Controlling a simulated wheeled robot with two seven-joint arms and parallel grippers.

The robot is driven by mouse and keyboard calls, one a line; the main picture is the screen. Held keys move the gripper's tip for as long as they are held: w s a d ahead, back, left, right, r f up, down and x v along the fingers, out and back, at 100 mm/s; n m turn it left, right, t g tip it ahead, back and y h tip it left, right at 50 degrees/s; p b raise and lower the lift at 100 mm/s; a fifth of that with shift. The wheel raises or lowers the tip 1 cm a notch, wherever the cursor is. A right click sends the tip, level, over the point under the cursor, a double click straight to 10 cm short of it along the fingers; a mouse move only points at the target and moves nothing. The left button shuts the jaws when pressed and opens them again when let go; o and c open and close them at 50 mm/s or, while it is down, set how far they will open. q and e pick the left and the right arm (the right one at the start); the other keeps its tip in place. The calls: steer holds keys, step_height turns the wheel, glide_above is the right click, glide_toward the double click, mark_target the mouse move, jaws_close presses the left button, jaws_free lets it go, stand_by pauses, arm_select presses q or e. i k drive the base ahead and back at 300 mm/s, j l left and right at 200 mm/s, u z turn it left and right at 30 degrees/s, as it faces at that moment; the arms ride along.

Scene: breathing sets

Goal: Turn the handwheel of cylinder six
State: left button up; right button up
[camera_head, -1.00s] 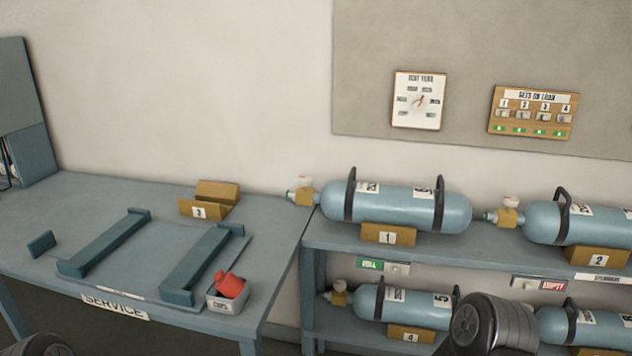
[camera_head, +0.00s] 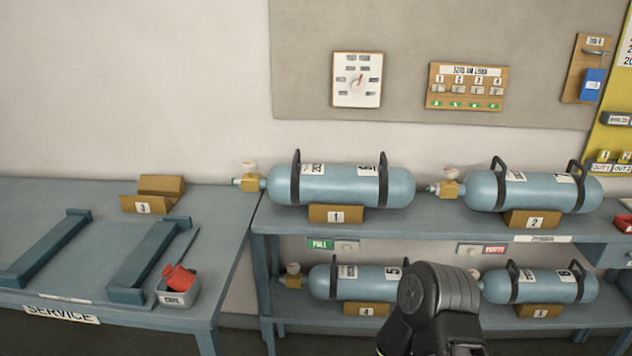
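Pale blue cylinders lie on a two-level rack. The lower right one (camera_head: 540,287) rests on cradle 5 and has a label that looks like a 6, too small to be sure. Its left end, where a valve would be, is largely hidden behind my dark arm link. The lower left cylinder (camera_head: 345,281) has a label reading 5 and a brass valve (camera_head: 293,277). Two more cylinders lie above: one (camera_head: 340,186) on cradle 1 and one (camera_head: 525,191) on cradle 2, each with a brass valve and pale handwheel at its left end. Neither gripper shows.
A service bench (camera_head: 90,240) stands at left with an empty cradle 3 (camera_head: 150,196), blue rails and a box of red caps (camera_head: 178,290). A dial board (camera_head: 357,80) and a loan board (camera_head: 467,86) hang above the rack. My arm link blocks part of the lower shelf.

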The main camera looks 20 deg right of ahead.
mark_target(250, 166)
steer(key=i+l+z, duration=0.6)
steer(key=i+z, duration=0.15)
steer(key=i, duration=0.15)
